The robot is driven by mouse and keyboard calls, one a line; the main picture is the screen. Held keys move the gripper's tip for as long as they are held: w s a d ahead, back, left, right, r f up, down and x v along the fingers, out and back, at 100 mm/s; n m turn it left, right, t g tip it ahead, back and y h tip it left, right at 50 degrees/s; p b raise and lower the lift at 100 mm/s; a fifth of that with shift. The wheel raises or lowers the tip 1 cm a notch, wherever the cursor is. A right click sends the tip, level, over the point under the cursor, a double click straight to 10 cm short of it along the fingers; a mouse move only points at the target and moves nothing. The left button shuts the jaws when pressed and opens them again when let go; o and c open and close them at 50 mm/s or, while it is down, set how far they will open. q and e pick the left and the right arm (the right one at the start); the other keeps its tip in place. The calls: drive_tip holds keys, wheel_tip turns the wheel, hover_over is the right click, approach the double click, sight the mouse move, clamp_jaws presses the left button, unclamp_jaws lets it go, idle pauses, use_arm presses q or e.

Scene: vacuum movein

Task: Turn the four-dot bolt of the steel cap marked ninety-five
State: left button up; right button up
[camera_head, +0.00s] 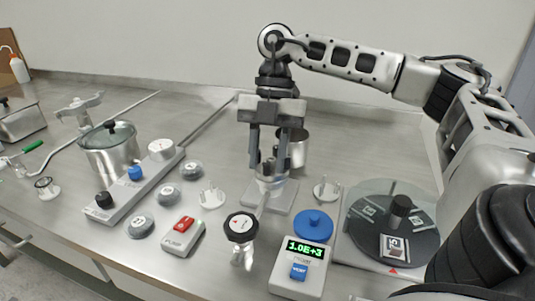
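My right gripper (268,168) points straight down near the middle of the head view. Its two fingers are spread on either side of a small steel fitting, which stands on a grey base plate (284,197). I cannot tell whether the fingers touch it. Several small round steel-grey caps or discs lie on the table to the left, among them one (192,170), another (168,196) and a third (140,226). No ninety-five marking or four-dot bolt is legible at this size. My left gripper is not in view.
A steel cup (298,150) stands right behind my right gripper. A dark turntable (370,235) is at right, a lidded pot (110,155) at left. The back of the table is clear.

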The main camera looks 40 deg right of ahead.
clamp_jaws()
use_arm(q)
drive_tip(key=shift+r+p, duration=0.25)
drive_tip(key=shift+p, duration=0.05)
use_arm(e)
drive_tip(key=shift+m, duration=0.3)
drive_tip(key=shift+r+m, duration=0.1)
drive_tip(key=shift+m, duration=0.2)
drive_tip(key=shift+s+d+m+t+y+p, duration=0.1)
drive_tip(key=shift+m+t+y+p, duration=0.25)
drive_tip(key=shift+m+p, duration=0.3)
drive_tip(key=m+t+p, duration=0.1)
drive_tip(key=m, duration=0.2)
drive_tip(key=shift+s, duration=0.1)
drive_tip(key=shift+m+t+p, duration=0.4)
drive_tip(key=shift+m+t, duration=0.15)
drive_tip(key=shift+m, duration=0.5)
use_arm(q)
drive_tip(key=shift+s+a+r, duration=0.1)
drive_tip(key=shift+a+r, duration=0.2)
use_arm(e)
drive_tip(key=shift+m, duration=0.5)
